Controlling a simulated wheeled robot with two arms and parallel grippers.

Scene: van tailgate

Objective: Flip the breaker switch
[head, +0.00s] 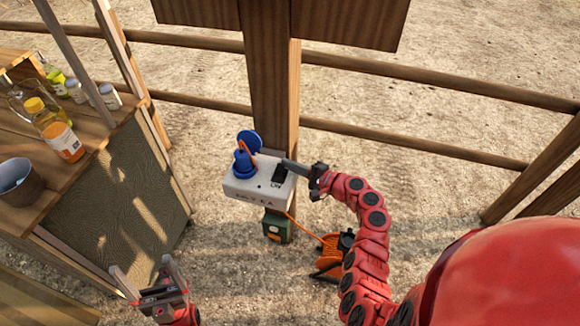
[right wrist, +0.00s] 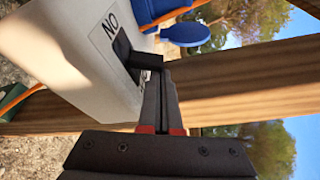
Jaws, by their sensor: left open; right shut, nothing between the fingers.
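The breaker box (head: 240,188) is a pale grey box fixed to a wooden post. A black breaker switch (head: 279,176) sits on its face, and it also shows in the right wrist view (right wrist: 124,48) beside a label reading ON, seen upside down. My right gripper (head: 288,163) is shut and empty, its tips at the switch. In the right wrist view, the shut fingers (right wrist: 153,68) overlap the black lever; I cannot tell whether they touch it. The switch's position is unclear. My left gripper (head: 146,276) is open and empty at the lower left, away from the box.
A blue plug (head: 243,164) with an open blue cap (head: 250,140) stands on the box beside the switch. An orange cable reel (head: 327,254) and a green box (head: 277,228) are below.

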